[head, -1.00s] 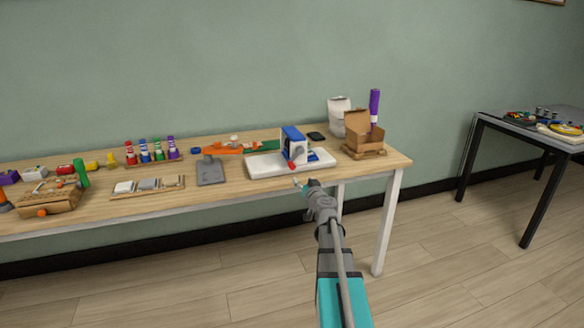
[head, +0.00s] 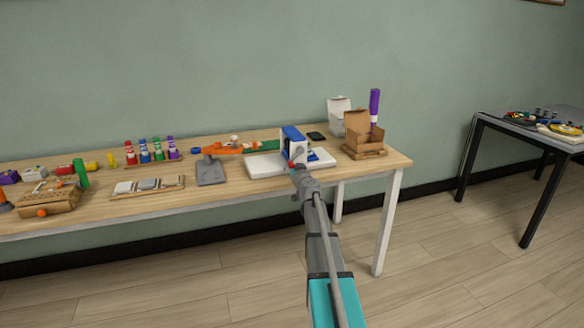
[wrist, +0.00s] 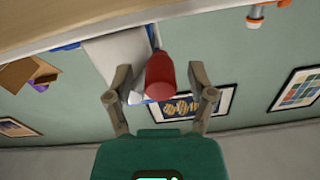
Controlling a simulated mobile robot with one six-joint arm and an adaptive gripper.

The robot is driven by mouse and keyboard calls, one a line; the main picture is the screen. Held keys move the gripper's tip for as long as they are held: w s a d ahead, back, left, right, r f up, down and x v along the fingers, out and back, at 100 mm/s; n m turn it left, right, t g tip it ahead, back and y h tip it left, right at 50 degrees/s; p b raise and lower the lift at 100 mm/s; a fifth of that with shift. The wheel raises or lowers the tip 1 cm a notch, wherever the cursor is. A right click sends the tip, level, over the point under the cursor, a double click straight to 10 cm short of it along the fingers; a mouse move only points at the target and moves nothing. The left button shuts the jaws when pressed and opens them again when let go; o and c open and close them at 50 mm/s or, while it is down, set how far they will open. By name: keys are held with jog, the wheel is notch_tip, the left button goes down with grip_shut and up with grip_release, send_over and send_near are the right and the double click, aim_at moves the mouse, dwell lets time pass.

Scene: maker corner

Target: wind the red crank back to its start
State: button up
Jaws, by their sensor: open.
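The blue and white crank device (head: 292,138) stands on a white base (head: 265,165) near the right end of the workbench. In the wrist view the red crank (wrist: 160,78) shows as a rounded red handle between my two fingers. My gripper (wrist: 160,70) is open, with a gap visible on both sides of the handle. In the head view my gripper (head: 297,163) is in front of the device and hides most of the crank.
A cardboard box with a purple marker (head: 375,105) stands right of the device. An orange tool (head: 225,149) and a grey plate (head: 211,171) lie to its left. Colored bottles stand farther left. Open floor lies before the bench; a dark table (head: 490,125) stands at right.

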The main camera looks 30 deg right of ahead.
dwell(0.3)
grip_shut()
jog(key=shift+d, duration=0.2)
jog(key=shift+w+a, duration=0.1)
jog(key=shift+a, duration=0.05)
dwell(0.4)
